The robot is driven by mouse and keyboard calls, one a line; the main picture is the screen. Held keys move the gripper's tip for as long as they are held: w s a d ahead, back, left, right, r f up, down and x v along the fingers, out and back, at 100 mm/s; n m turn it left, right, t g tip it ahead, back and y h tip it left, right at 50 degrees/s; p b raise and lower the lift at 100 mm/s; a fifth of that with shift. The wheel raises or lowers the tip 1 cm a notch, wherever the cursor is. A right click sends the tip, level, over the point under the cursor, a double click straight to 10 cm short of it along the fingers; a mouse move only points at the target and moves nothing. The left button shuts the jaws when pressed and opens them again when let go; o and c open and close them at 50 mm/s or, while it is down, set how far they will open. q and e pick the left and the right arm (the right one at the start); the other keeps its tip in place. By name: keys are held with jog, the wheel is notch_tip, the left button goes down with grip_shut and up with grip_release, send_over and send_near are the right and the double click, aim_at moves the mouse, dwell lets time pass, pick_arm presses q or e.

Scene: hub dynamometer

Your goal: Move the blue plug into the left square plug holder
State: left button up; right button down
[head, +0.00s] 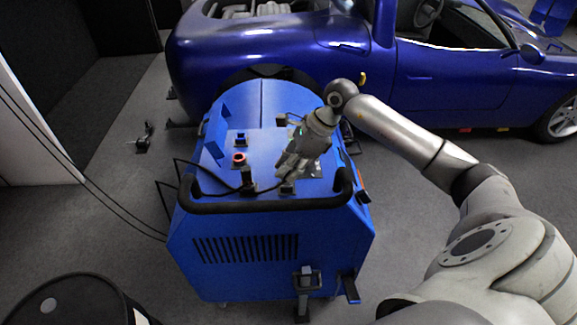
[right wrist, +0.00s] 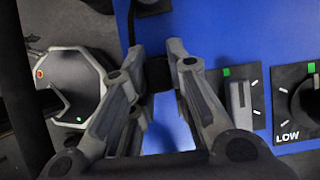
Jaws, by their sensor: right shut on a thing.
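My right gripper (head: 287,172) reaches down over the top of the blue cart (head: 245,225), close behind its black handle. In the right wrist view its fingers (right wrist: 160,70) are closed around a small dark piece (right wrist: 158,75). I cannot tell whether this is the blue plug, as the fingers hide much of it. A small blue piece on a dark base (head: 241,138) stands on the cart top, left of the gripper. A black plug-like piece (head: 248,178) with a cable stands nearer the handle. I cannot make out which holder is the left square one. My left gripper is not in view.
A black handle bar (head: 265,206) runs along the cart's near edge. A red round button (head: 239,158) and an upright blue panel (head: 216,140) are on the cart top. The right wrist view shows a LOW dial (right wrist: 305,100). A blue car (head: 270,50) stands behind.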

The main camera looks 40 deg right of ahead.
jog(key=shift+f+b, duration=0.35)
jog(key=shift+f, duration=0.1)
jog(key=c, duration=1.3)
grip_release()
jog(key=v, duration=1.2)
jog(key=shift+s+a, duration=0.1)
jog(key=shift+a, duration=0.05)
